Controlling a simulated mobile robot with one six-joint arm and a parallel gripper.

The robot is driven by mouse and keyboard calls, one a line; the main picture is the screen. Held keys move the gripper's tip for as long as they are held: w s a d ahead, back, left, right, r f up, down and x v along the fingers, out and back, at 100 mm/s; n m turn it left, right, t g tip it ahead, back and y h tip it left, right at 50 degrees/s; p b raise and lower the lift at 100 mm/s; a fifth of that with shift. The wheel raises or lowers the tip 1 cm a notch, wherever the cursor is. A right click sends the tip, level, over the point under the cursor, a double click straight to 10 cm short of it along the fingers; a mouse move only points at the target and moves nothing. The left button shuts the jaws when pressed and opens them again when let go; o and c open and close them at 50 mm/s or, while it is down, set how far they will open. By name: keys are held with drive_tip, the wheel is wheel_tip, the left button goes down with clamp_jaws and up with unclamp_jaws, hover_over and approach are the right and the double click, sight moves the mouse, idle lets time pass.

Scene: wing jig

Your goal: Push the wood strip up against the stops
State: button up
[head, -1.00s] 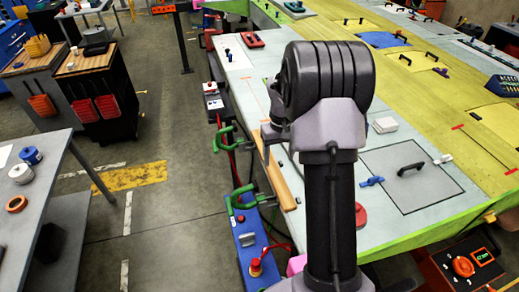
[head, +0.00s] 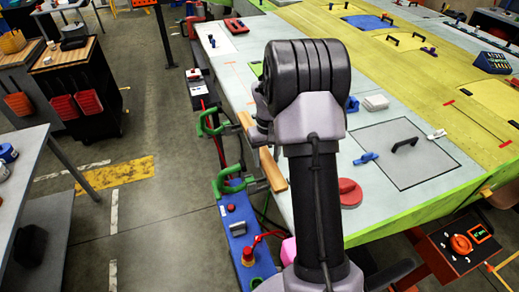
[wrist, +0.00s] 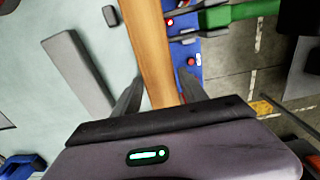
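The wood strip (wrist: 148,45) is a long light-brown bar lying along the table edge. It runs from top to bottom in the wrist view, and in the head view it shows in part (head: 272,169) left of my arm. My gripper (wrist: 160,76) is open, with one dark finger on each side of the strip's near part. I cannot tell whether either finger touches it. A grey bar (wrist: 77,72) and a small grey block (wrist: 110,15) lie left of the strip, apart from it; they may be stops. My arm hides the gripper in the head view.
Green clamps (head: 226,181) stand along the table edge beside the strip. A blue panel (head: 240,232) with a red button is below the edge. A red disc (head: 349,193) and a square panel with a black handle (head: 404,145) lie right of my arm.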

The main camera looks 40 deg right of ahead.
drive_tip(key=c, duration=0.8)
drive_tip(key=shift+o, duration=0.2)
drive_tip(key=shift+s+d, duration=0.15)
drive_tip(key=shift+d, duration=0.4)
drive_tip(key=o, duration=1.2)
drive_tip(key=shift+c, duration=0.2)
wheel_tip(320, 180, up, 7)
drive_tip(key=p, duration=0.6)
drive_tip(key=shift+r, duration=0.1)
